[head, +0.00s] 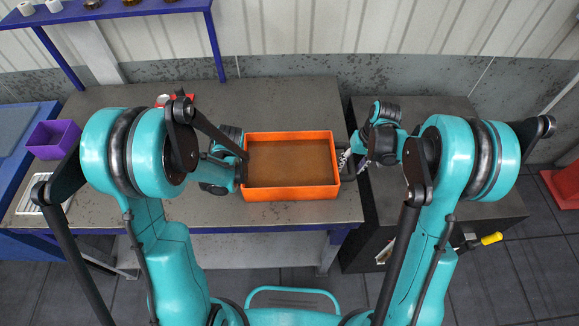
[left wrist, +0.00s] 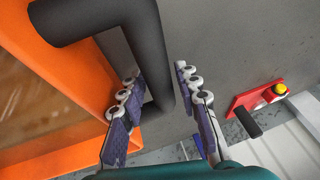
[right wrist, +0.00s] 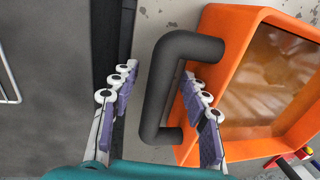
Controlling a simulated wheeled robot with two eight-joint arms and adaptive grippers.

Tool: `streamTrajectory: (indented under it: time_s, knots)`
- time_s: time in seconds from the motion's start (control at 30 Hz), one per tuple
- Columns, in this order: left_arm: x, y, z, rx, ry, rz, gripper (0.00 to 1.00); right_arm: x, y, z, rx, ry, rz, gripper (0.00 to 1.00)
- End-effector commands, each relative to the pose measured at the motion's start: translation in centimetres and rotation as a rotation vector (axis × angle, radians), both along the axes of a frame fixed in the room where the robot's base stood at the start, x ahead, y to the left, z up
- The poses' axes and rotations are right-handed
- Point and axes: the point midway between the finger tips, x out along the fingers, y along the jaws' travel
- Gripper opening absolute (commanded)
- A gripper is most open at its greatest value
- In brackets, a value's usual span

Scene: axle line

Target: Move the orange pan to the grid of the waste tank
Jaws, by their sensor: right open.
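The orange pan (head: 292,193), with a brown inside, sits level on the grey table, with a dark handle at each end. My left gripper (left wrist: 160,105) is open, its fingers on either side of the left handle (left wrist: 140,45), one of them in the gap beside the pan wall. My right gripper (right wrist: 160,100) is open with its fingers on either side of the right handle (right wrist: 160,85). Whether the fingers touch the handles I cannot tell. In the head view my left fingers are mostly hidden. I cannot identify the waste tank's grid for sure.
The grey table (head: 300,95) is clear behind the pan. A dark cabinet (head: 440,115) stands right of it, across a narrow gap. A purple bin (head: 54,139) and a white slotted tray (head: 32,201) are at the left. A red switch box (left wrist: 262,98) lies on the table.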

Motion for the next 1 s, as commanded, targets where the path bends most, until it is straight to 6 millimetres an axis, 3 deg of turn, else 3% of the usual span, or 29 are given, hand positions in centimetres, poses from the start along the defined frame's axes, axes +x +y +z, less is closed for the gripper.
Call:
streamTrajectory:
  time_s: [0.13, 0.23, 0.3, 1.0]
  knots:
    - [0.0, 0.0, 0.0, 0.000, 0.000, 0.000, 0.30, 0.0, 0.0, 0.0, 0.000, 0.000, 0.000, 0.43]
    - [0.0, 0.0, 0.0, 0.000, 0.000, 0.000, 0.03, 0.0, 0.0, 0.0, 0.000, 0.000, 0.000, 0.17]
    - [0.0, 0.0, 0.0, 0.000, 0.000, 0.000, 0.00, 0.0, 0.0, 0.0, 0.000, 0.000, 0.000, 0.00]
    - [0.0, 0.0, 1.2, 0.001, -0.002, 0.000, 0.00, 0.0, 0.0, 1.2, 0.001, 0.000, 0.000, 0.00]
